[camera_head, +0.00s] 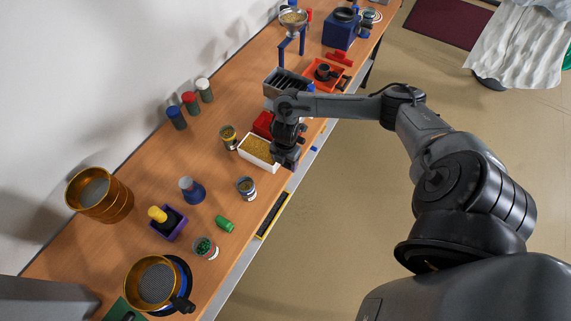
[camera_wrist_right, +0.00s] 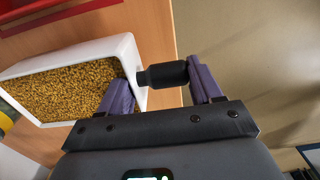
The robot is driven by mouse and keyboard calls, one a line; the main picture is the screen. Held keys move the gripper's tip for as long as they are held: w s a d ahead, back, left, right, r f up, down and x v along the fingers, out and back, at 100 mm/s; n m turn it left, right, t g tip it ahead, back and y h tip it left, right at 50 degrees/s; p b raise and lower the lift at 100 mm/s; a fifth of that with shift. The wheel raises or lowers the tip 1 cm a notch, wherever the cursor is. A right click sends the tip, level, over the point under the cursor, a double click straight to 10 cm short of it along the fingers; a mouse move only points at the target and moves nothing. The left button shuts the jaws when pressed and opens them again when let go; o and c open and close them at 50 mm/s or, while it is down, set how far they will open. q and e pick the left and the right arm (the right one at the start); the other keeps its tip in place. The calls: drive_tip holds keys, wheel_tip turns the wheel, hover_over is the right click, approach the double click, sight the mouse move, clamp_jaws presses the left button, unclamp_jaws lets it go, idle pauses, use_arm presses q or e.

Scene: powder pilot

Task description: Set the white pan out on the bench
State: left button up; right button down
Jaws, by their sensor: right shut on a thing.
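The white pan (camera_head: 256,161) is a rectangular tray filled with yellow granules, at the front edge of the bench in the head view. It also shows in the right wrist view, by its white wall (camera_wrist_right: 128,55), with a short black handle (camera_wrist_right: 165,74) on its end. My right gripper (camera_head: 285,160) is at the pan's right end; its purple fingers (camera_wrist_right: 160,80) are on either side of the handle, shut on it. The pan looks level; I cannot tell if it touches the bench. My left gripper is not in view.
Red blocks (camera_head: 263,124) stand just behind the pan, and a jar (camera_head: 228,137) is close on its left. A tin (camera_head: 246,188) and a blue-based bottle (camera_head: 192,190) stand nearer. Brass sieves (camera_head: 100,196) are at left. Bare bench (camera_head: 150,150) lies along the wall.

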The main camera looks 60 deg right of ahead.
drive_tip(key=shift+f, duration=0.85)
drive_tip(key=shift+w, duration=0.1)
drive_tip(key=shift+c, duration=0.9)
unclamp_jaws()
drive_tip(key=shift+f, duration=0.1)
